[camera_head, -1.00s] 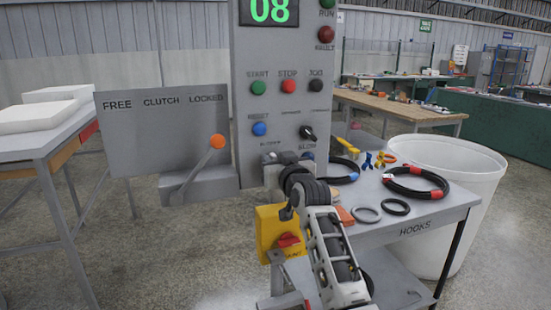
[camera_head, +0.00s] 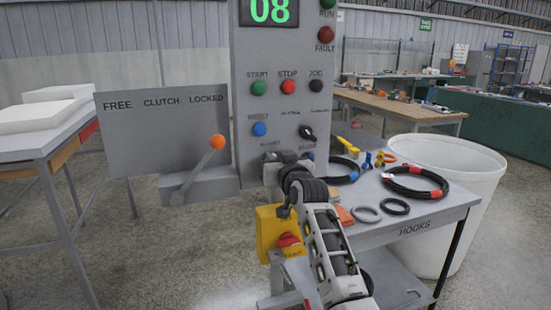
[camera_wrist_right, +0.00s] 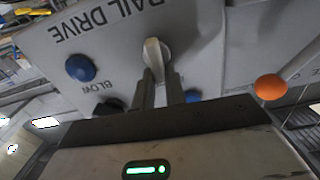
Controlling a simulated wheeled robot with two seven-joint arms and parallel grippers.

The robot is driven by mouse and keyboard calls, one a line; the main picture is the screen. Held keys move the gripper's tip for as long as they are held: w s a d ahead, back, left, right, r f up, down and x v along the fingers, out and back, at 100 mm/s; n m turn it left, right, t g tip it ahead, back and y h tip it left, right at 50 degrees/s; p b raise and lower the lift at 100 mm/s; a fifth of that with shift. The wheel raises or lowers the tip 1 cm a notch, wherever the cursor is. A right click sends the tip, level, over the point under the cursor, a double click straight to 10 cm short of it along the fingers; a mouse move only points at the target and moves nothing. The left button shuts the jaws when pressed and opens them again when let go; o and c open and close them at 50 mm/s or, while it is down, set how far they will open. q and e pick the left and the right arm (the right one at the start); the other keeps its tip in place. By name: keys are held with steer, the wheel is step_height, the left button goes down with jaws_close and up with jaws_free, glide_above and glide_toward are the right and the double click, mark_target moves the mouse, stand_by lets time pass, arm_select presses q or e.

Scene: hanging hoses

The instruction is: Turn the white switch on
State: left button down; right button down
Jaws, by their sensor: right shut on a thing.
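The white switch (camera_wrist_right: 154,58) is a pale knob on a grey panel beside the words RAIL DRIVE in the right wrist view. It stands almost upright in that picture, leaning slightly. The two fingers of my right gripper (camera_wrist_right: 160,92) are close together at its near end and shut on it. In the head view my right gripper (camera_head: 282,160) is at the lower part of the grey control panel (camera_head: 257,190), and the arm and wrist hide the switch there. My left gripper is not in view.
A lever with an orange ball (camera_head: 217,142) stands left of the gripper. A yellow box with a red knob (camera_head: 288,241) is below. Right are a trolley with hoses (camera_head: 415,184) and a white bin (camera_head: 455,160). A blue button (camera_wrist_right: 80,68) is close to the switch.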

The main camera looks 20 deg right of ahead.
arm_select(q)
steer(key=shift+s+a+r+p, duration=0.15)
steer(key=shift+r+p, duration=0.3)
steer(key=shift+p, duration=0.65)
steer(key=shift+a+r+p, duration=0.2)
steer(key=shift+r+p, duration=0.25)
steer(key=shift+p, duration=0.6)
arm_select(e)
steer(key=shift+d+f+m, duration=0.1)
steer(key=shift+d+m, duration=0.1)
steer(key=shift+m, duration=1.15)
steer(key=shift+d+f+m, duration=0.1)
steer(key=shift+d+m, duration=0.05)
steer(key=shift+m, duration=1.15)
steer(key=shift+d+f+m, duration=0.1)
steer(key=shift+d+m, duration=0.1)
steer(key=shift+m, duration=1.15)
steer(key=c, duration=1.4)
jaws_free()
steer(key=shift+c, duration=0.2)
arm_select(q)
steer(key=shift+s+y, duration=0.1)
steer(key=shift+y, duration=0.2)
arm_select(e)
steer(key=shift+s, duration=0.1)
